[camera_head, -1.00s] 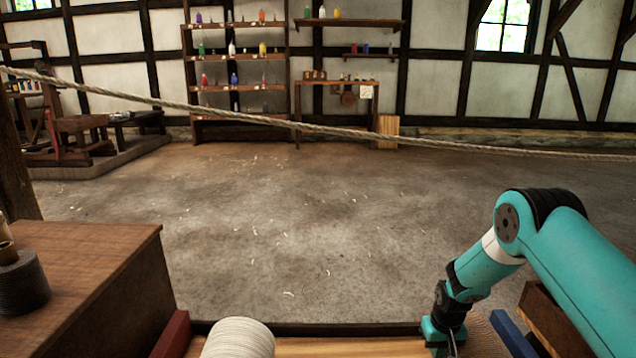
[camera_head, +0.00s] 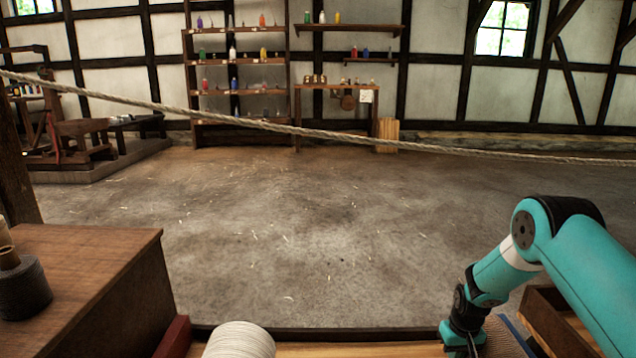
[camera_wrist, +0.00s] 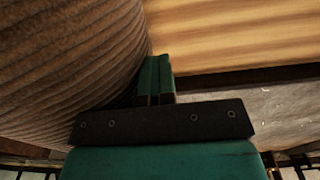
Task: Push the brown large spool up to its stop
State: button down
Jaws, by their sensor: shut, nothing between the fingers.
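The brown large spool (camera_head: 503,338) lies at the bottom right of the head view, partly hidden by my arm. In the wrist view its ribbed brown winding (camera_wrist: 65,60) fills the left side. My gripper (camera_head: 463,349) is at the spool's left side in the head view, low over the board. In the wrist view my gripper's green fingers (camera_wrist: 155,78) are shut together, empty, and seem to touch the spool's side. A dark blue block (camera_head: 524,333) shows only as a sliver right of the spool; I cannot tell whether they touch.
A pale wooden board (camera_head: 345,350) runs under the spool. A white spool (camera_head: 240,340) and a red block (camera_head: 173,338) are at its left end. An open wooden box (camera_head: 545,320) stands right of the brown spool. The board between the two spools is clear.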

jog(key=s+f, duration=0.1)
jog(key=d+f, duration=0.1)
jog(key=shift+s+f, duration=0.3)
jog(key=shift+s, duration=0.1)
jog(key=shift+w+a+f, duration=0.1)
jog(key=shift+a, duration=0.65)
notch_tip(320, 180, up, 12)
jog(key=p, duration=1)
jog(key=shift+w+a+r, duration=0.15)
jog(key=shift+w+r, duration=0.05)
jog(key=shift+r, duration=0.05)
